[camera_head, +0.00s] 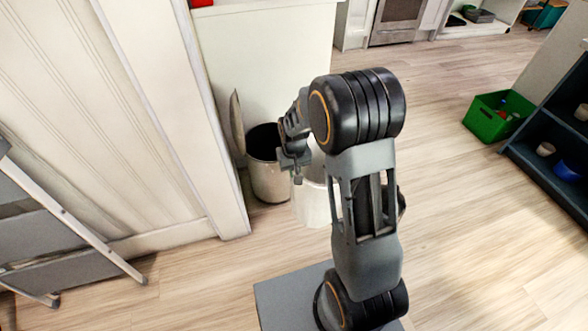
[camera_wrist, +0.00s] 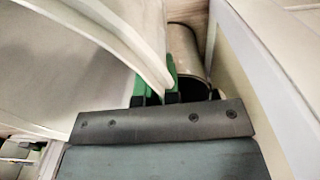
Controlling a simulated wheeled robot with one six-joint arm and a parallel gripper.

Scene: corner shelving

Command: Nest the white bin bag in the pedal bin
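The pedal bin (camera_head: 268,180) is a light cylinder with a dark inside. It stands on the floor against the white cabinet, its lid (camera_head: 236,124) raised at the left. The white bin bag (camera_head: 312,205) hangs open like a tub just right of the bin, partly hidden behind my arm. My gripper (camera_head: 292,162) is beside the bin's right rim. In the wrist view, my green-padded fingers (camera_wrist: 157,90) sit on either side of the bag's rim (camera_wrist: 135,45), closed on it. The bin (camera_wrist: 188,48) shows beyond the fingers, partly covered.
A white door frame (camera_head: 205,150) stands left of the bin, with a grey step ladder (camera_head: 85,230) beyond it. A green crate (camera_head: 492,115) and dark shelving (camera_head: 550,165) are at the right. The wooden floor between is clear.

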